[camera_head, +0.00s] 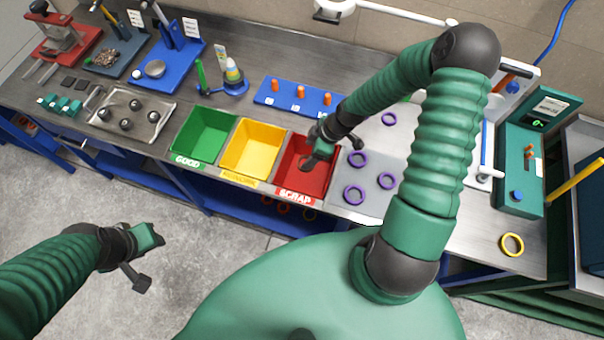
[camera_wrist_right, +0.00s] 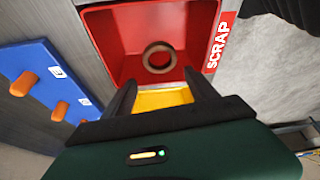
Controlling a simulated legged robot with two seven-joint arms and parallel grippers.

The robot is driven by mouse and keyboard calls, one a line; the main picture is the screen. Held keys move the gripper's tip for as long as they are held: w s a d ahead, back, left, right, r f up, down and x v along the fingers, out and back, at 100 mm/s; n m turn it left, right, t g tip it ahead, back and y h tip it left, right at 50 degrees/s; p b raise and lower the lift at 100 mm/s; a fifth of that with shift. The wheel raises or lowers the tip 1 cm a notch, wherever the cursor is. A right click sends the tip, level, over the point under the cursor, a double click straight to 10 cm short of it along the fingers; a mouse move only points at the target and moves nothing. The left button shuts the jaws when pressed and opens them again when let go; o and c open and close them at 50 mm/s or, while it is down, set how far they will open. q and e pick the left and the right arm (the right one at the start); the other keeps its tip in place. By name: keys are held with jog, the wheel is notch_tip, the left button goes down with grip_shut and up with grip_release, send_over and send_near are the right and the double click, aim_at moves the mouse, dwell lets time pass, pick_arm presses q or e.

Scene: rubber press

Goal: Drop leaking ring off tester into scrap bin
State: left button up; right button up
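The red bin labelled SCRAP (camera_head: 322,185) stands at the right end of a row of three bins; it also shows in the right wrist view (camera_wrist_right: 105,40). A brownish-red ring (camera_wrist_right: 159,57) shows inside the red bin, beyond my fingers and apart from them. My right gripper (camera_head: 312,160) is over the red bin. In the right wrist view its two fingers (camera_wrist_right: 163,98) are spread with nothing between them. A green unit with a lit display (camera_head: 522,155), perhaps the tester, stands at the right. My left gripper (camera_head: 145,260) hangs over the floor, away from the bench; its finger gap is unclear.
Green (camera_head: 205,133) and yellow (camera_head: 252,148) bins stand left of the red one. Several purple rings lie on a grey mat (camera_head: 376,170) to its right. A blue pegboard (camera_head: 285,95) lies behind. A yellow ring (camera_head: 512,245) lies near the front right edge.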

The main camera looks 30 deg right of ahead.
jog(key=shift+o, duration=0.9)
jog(key=shift+d, duration=0.1)
jog(key=d+f+v, duration=0.1)
jog(key=d+v, duration=0.1)
jog(key=v, duration=0.6)
jog(key=d+v, duration=0.2)
jog(key=v, duration=0.7)
pick_arm(q)
notch_tip(320, 180, down, 10)
jog(key=d+b, duration=0.2)
jog(key=b, duration=0.7)
jog(key=shift+d+r+b, duration=0.15)
jog(key=shift+r+b, duration=0.1)
jog(key=shift+b, duration=0.15)
pick_arm(e)
jog(key=s+a+f+m+h, duration=0.1)
jog(key=s+a+f+m, duration=0.1)
jog(key=a+f+m, duration=0.2)
jog(key=s+a+f+m+h, duration=0.2)
jog(key=a+f+m, duration=0.3)
jog(key=a, duration=0.5)
jog(key=shift+s+a+m, duration=0.25)
jog(key=shift+m, duration=0.15)
